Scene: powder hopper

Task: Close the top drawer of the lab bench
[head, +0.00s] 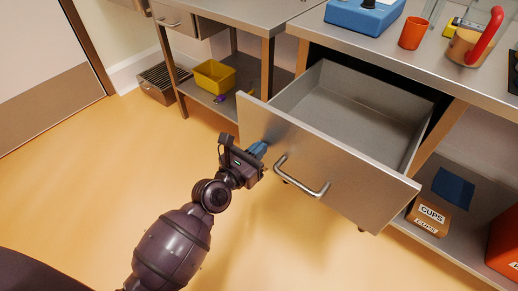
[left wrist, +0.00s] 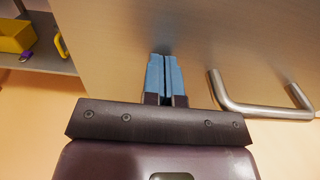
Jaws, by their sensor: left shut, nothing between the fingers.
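The top drawer (head: 335,165) of the lab bench (head: 420,58) is pulled well out, and its inside looks empty. Its steel front carries a bar handle (head: 301,180), which also shows in the left wrist view (left wrist: 262,108). My left gripper (head: 258,149) is at the left part of the drawer front, left of the handle. In the left wrist view its blue fingers (left wrist: 164,75) are together with nothing between them, their tips at or very near the panel. I cannot tell whether they touch it. My right gripper is not in view.
A blue device (head: 364,17), an orange cup (head: 413,33) and a red-handled pot (head: 470,45) stand on the bench top. A box marked CUPS (head: 430,214) sits on the shelf below. A yellow bin (head: 214,76) is on the left bench's shelf. The floor before the drawer is clear.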

